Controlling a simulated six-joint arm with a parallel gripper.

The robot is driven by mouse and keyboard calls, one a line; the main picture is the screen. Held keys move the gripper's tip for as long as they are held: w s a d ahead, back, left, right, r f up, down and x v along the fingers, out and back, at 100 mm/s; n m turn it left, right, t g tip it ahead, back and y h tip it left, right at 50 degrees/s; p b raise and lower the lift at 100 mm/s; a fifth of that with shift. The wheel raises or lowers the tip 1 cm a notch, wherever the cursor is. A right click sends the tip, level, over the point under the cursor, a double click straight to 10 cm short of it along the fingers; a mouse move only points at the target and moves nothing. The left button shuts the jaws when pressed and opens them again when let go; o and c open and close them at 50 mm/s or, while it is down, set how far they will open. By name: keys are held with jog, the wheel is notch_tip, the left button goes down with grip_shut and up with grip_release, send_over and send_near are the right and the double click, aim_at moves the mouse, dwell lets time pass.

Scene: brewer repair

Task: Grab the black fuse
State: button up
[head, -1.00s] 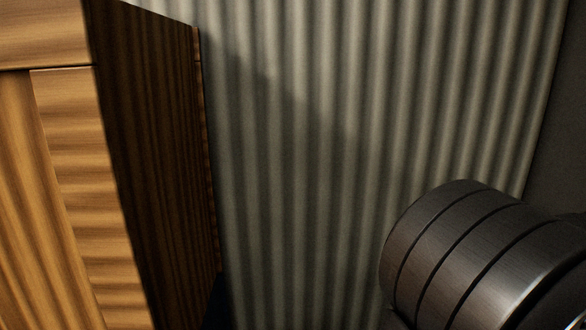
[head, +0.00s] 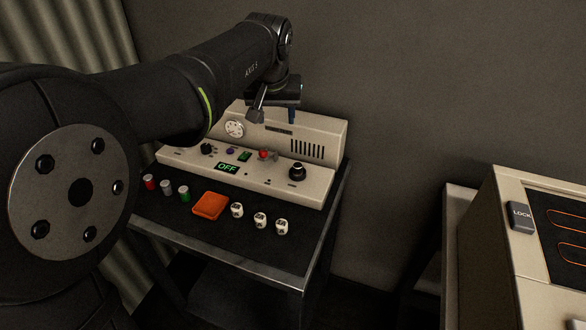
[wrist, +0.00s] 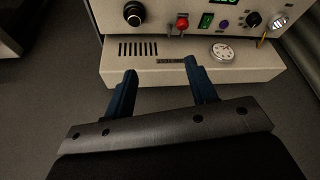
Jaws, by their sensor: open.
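I cannot make out a black fuse in either current view. Small capped cylinders, red (head: 150,182), grey (head: 167,187) and green (head: 184,194), stand in a row on the dark table, left of an orange tray (head: 210,206). My gripper (wrist: 160,68) shows two blue fingers, apart and empty, in the wrist view. In the head view, my gripper (head: 291,114) hangs over the back of the beige machine (head: 318,132), with one blue finger showing. The machine's front panel has an OFF display (head: 227,168), a red switch (head: 265,154) and a black knob (head: 297,171).
Several white dice-like blocks (head: 260,220) stand right of the tray. A beige unit with a LOCK button (head: 520,216) stands at the right, with a gap before the table (head: 250,246). My arm hides the left of the head view.

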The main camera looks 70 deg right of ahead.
send_near(298, 165)
jog(key=shift+m, duration=0.4)
jog(key=shift+x, duration=4.45)
jog(key=c, duration=1.1)
